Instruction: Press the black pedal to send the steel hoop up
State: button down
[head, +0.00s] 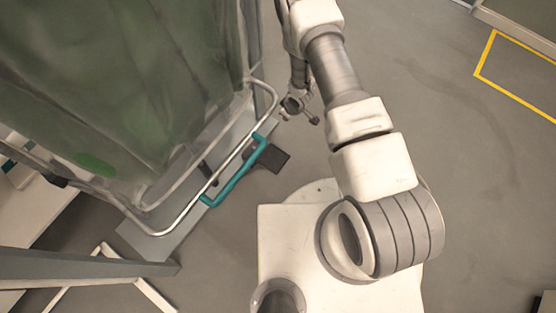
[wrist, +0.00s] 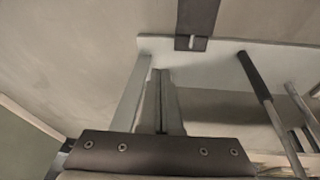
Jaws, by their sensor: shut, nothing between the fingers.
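The black pedal (head: 272,161) is a dark flat pad low over the floor, beside the teal grip in the head view. In the wrist view the black pedal (wrist: 198,16) is at the top edge, joined to a pale base plate. The steel hoop (head: 170,229) is a bent tube around the foot of the green garment cover, with a teal grip (head: 236,176) on its near side. My gripper (head: 299,106) is above and to the right of the pedal in the head picture, apart from it. Its fingers (wrist: 160,72) are shut and empty in the wrist view.
The green cover (head: 120,90) hangs at the left. The pale base plate (wrist: 225,48) spans the wrist view, with a dark bar (wrist: 260,86) at its right. A grey beam (head: 90,266) crosses the lower left. Open floor lies to the right, with a yellow line (head: 520,97).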

jog(key=n+g+y+b, duration=0.1)
jog(key=b, duration=0.1)
send_over(276, 160)
jog(key=s+d, duration=0.3)
notch_tip(276, 160, down, 12)
jog(key=shift+w+p, duration=0.2)
jog(key=shift+p, duration=0.1)
jog(key=b+x, duration=0.1)
jog(key=x, duration=0.3)
jog(key=b+x, duration=0.2)
jog(key=x, duration=0.2)
jog(key=b+x, duration=0.2)
jog(key=x, duration=0.2)
jog(key=shift+s+d+f, duration=0.2)
jog(key=shift+s+d, duration=0.05)
jog(key=shift+d, duration=0.05)
jog(key=shift+f+b, duration=0.55)
jog(key=shift+f, duration=0.25)
